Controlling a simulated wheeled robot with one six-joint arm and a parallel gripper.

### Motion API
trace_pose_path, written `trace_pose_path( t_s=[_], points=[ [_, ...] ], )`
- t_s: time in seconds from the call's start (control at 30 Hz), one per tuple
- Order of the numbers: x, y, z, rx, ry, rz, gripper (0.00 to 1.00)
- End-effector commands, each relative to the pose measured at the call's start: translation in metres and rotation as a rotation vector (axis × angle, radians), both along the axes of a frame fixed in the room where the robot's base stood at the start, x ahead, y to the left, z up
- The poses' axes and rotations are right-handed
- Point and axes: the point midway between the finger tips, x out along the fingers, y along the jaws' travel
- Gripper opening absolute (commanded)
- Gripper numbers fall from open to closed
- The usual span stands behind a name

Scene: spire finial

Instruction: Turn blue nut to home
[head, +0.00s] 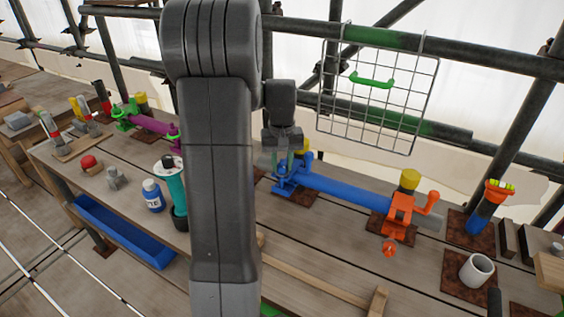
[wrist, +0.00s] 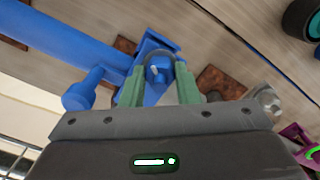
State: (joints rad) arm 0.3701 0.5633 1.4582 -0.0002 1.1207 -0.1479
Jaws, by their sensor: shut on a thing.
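The blue nut (wrist: 160,66) shows in the wrist view between the two green fingers of my gripper (wrist: 160,78). My gripper is shut on it. The nut belongs to a blue clamp (wrist: 150,50) at the end of a long blue tube (wrist: 60,35). In the head view my gripper (head: 284,160) reaches down onto the blue clamp (head: 296,183), and the nut itself is hidden there. The blue tube (head: 345,190) runs right from the clamp. A blue knob-ended handle (wrist: 82,92) sticks out beside the clamp in the wrist view.
An orange clamp (head: 402,212) holds the tube's right end. A teal cylinder (head: 176,190) and a white-and-blue bottle (head: 153,195) stand left of my arm. Bench boards in front are mostly clear.

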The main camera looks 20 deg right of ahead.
Motion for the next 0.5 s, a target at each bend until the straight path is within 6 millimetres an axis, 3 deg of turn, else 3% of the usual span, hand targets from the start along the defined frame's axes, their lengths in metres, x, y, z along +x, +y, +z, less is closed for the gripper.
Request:
trace_pose_path(
  t_s=[0.5],
  points=[
    [0.0006, -0.0003, 0.0014, -0.001, -0.003, -0.489, 0.06]
  ],
)
